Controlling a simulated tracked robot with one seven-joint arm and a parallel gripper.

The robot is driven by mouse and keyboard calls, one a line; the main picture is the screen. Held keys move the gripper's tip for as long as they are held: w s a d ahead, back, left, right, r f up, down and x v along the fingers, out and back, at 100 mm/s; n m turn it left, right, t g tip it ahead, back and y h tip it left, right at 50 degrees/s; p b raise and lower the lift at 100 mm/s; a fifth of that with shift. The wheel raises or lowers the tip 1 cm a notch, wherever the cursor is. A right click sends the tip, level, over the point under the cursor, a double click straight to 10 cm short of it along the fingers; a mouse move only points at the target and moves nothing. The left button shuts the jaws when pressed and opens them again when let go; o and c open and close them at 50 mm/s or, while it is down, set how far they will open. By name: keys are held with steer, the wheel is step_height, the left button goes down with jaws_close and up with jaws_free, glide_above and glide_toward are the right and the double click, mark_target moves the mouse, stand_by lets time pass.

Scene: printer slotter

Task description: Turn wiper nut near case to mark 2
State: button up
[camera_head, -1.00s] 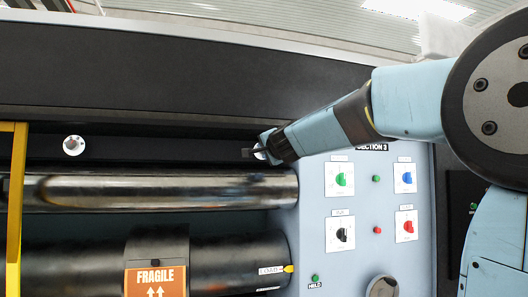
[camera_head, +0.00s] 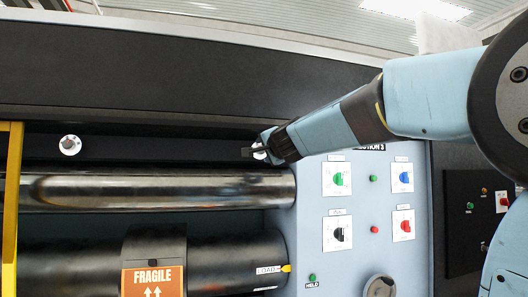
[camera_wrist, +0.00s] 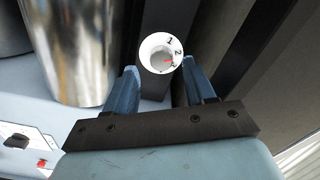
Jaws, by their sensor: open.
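The wiper nut near the case shows in the wrist view as a round grey knob (camera_wrist: 160,57) on a white dial numbered 1, 2 and 3. Its red pointer mark is by the 3. My gripper (camera_wrist: 163,78) is open. Its two blue fingers stand to the left and right of the dial, with the nut in the gap just ahead and no clear contact. In the head view my gripper (camera_head: 262,150) is at the right end of the dark wiper bar, against the grey case (camera_head: 306,205), and mostly hides the nut.
A second nut with a white dial (camera_head: 70,145) sits at the left of the bar. A shiny roller (camera_head: 150,190) runs just below, and also lies left of my fingers in the wrist view (camera_wrist: 75,50). The case panel carries several coloured knobs. A yellow post (camera_head: 12,200) stands at far left.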

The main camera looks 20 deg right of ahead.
steer(key=s, duration=1.1)
stand_by(0.3)
steer(key=s+f+n+g, duration=0.4)
steer(key=s+f, duration=0.3)
steer(key=f, duration=0.4)
steer(key=s+f+n+g, duration=0.4)
steer(key=s+f, duration=0.3)
steer(key=f, duration=0.5)
steer(key=s+f+n+g, duration=0.4)
steer(key=s+f, duration=0.4)
steer(key=f, duration=0.4)
steer(key=shift+a+n, duration=0.35)
steer(key=shift+n, duration=0.15)
